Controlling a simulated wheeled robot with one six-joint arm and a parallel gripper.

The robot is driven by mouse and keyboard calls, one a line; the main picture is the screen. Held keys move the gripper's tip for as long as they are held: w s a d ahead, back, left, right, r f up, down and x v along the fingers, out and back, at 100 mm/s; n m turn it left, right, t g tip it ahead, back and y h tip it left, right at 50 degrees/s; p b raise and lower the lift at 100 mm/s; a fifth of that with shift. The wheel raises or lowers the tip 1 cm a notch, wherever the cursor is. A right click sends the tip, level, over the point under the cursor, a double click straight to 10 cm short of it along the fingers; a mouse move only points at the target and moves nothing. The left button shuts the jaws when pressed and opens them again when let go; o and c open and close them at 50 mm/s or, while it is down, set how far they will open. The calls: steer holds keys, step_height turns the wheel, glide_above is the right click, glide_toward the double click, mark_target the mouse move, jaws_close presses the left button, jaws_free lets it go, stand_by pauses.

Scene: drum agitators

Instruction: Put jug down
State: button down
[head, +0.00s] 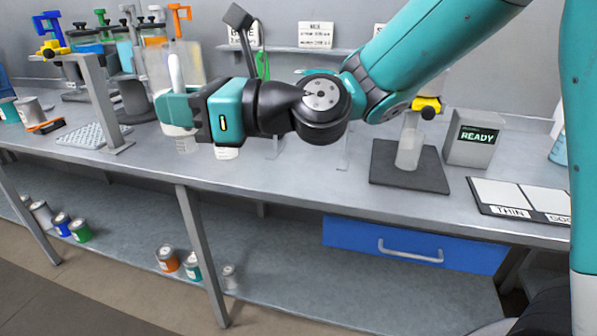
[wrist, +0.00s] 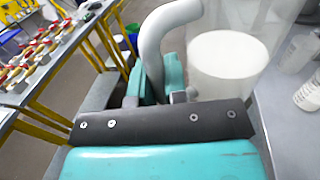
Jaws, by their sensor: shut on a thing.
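My gripper (head: 178,108) is shut on the handle of a clear jug (head: 190,62), at the left over the bench. In the wrist view the jaws (wrist: 155,82) close around the pale curved handle (wrist: 153,45). The jug (wrist: 228,88) stands beyond them and holds white liquid. The jug looks roughly upright. My gripper covers part of it in the head view, and I cannot tell whether its base touches the bench (head: 255,172).
Drum agitators (head: 100,55) stand at the back left, behind a grey post frame (head: 102,105). At the right are a dark pad with a clear vessel (head: 408,148), a READY box (head: 474,140) and a THIN-labelled board (head: 500,193). The bench's front middle is clear.

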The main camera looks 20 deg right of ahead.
steer(key=w+d+r+m+t+h+p, duration=0.4)
steer(key=w+d+m+t+h, duration=0.45)
steer(key=w+d, duration=0.85)
steer(key=shift+n, duration=0.25)
steer(key=shift+s+d+f+b, duration=0.3)
steer(key=shift+f+b, duration=1.95)
steer(key=shift+f, duration=2.2)
steer(key=shift+s+d+f+b, duration=0.3)
steer(key=shift+f+b, duration=1.9)
steer(key=shift+f, duration=2.25)
steer(key=shift+s+d+f+b, duration=0.15)
steer(key=shift+d+f+b, duration=0.25)
steer(key=shift+f+b, duration=2.95)
step_height(320, 180, down, 2)
steer(key=shift+f+p, duration=0.1)
steer(key=shift+p, duration=1)
steer(key=shift+f, duration=0.15)
steer(key=c, duration=1.1)
jaws_free()
steer(key=shift+c, duration=0.2)
